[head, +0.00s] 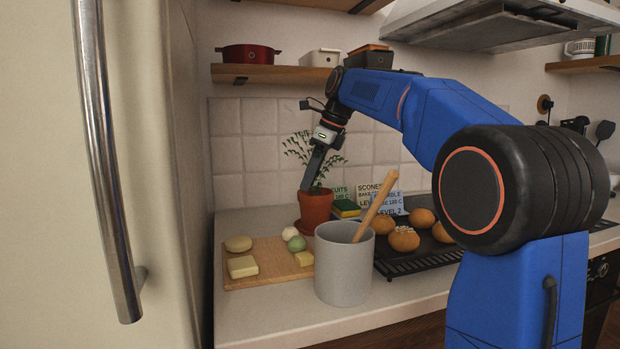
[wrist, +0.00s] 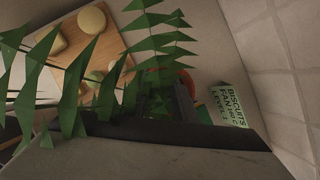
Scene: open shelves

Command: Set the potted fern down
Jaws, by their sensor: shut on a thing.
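The potted fern is a terracotta pot (head: 316,207) with thin green fronds (head: 299,146), upright at the back of the counter in the head view. My gripper (head: 308,184) reaches down from above and is shut on the pot at its left rim. The grey mug-like crock in front hides part of the pot's base, so I cannot tell whether it touches the counter. In the wrist view, fronds (wrist: 75,85) cover much of the picture, and a bit of orange pot rim (wrist: 187,80) shows beside the dark fingers (wrist: 182,103).
A wooden board (head: 268,250) with several food pieces lies left of the pot. The grey crock (head: 343,270) with a wooden handle stands in front. A black tray (head: 408,262) of buns is at right. The counter's front strip is clear.

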